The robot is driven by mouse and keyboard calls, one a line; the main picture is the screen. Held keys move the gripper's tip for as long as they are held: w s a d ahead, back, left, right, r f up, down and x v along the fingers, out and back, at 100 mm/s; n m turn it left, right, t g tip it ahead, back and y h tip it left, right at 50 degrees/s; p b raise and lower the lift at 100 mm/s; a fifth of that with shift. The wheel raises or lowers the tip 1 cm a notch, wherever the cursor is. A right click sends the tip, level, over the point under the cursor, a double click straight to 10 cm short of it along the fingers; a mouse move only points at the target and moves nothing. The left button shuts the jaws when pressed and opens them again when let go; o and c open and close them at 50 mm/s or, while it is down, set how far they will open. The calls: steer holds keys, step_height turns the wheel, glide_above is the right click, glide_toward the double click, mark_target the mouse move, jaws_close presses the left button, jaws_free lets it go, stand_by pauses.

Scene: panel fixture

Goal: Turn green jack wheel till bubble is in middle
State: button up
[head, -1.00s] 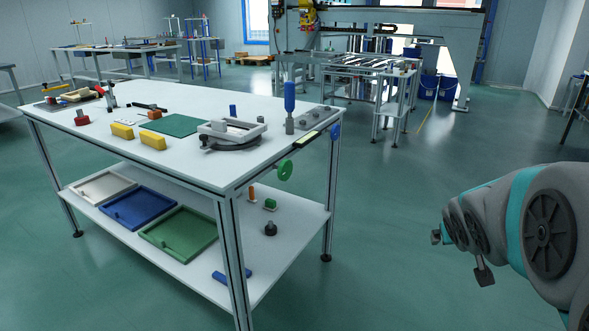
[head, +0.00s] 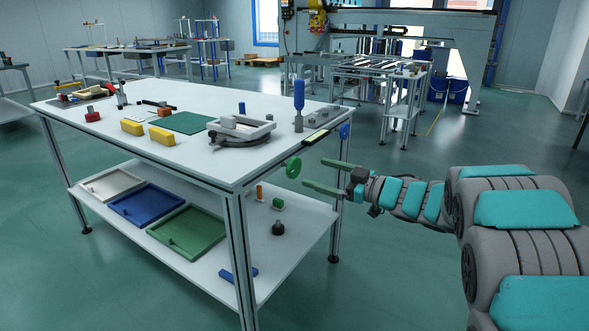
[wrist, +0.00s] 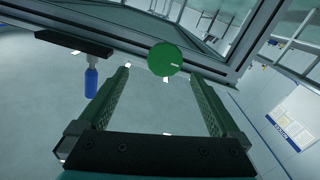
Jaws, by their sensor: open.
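The green jack wheel (head: 293,167) sits on the right side of the workbench, just under the tabletop edge. A yellow-green level vial (head: 316,136) lies on the top near that edge; its bubble is too small to make out. My gripper (head: 313,172) is open and empty, to the right of the wheel, with its fingers pointing at it. In the wrist view the green wheel (wrist: 165,59) shows as a disc with a pale mark, ahead of and between the open fingertips (wrist: 160,74). The wheel looks clear of both fingers.
A blue wheel (head: 344,131) is on the same side, farther back. The bench leg (head: 240,260) and lower shelf (head: 300,225) are below the green wheel. Open floor lies right of the bench.

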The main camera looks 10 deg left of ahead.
mark_target(296, 169)
steer(key=shift+g, duration=0.3)
steer(key=x, duration=0.8)
steer(key=shift+s+p, duration=0.3)
steer(key=c, duration=1.4)
steer(key=shift+o, duration=0.2)
steer(key=shift+n+b, duration=0.4)
steer(key=shift+n, duration=0.1)
